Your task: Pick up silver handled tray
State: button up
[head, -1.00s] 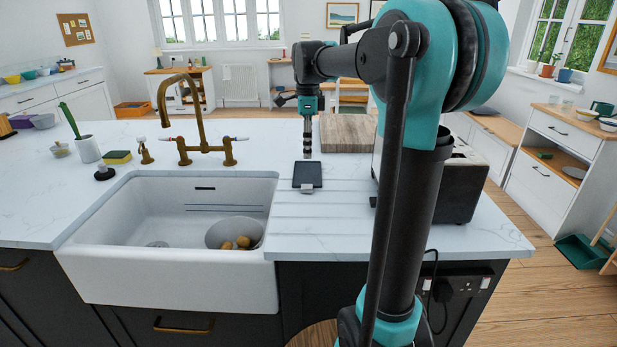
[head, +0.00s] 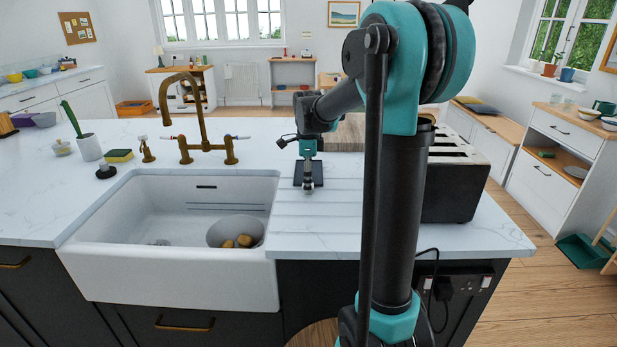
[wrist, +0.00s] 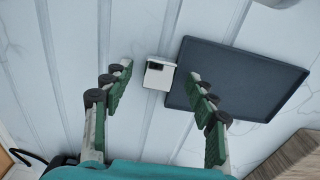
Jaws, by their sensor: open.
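The tray (wrist: 245,80) is a dark, shallow rectangle with a silver handle (wrist: 159,73) on one short side. It lies flat on the ribbed white worktop to the right of the sink. In the head view the tray (head: 317,172) is partly hidden behind my gripper (head: 308,188). In the wrist view my gripper (wrist: 160,95) is open and empty, with its green-padded fingers apart. The silver handle shows between and just beyond the fingertips. The dark pan of the tray extends to the right, past the right finger. I cannot tell the exact height of the fingertips above the worktop.
The white sink (head: 110,225) with a bowl (head: 222,230) is left of the tray. A wooden board (head: 345,135) lies behind it, and a toaster (head: 455,180) stands to the right, partly behind my arm. Brass taps (head: 190,120) rise behind the sink.

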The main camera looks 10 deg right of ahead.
jog(key=shift+f, duration=0.1)
grip_shut()
dwell(0.4)
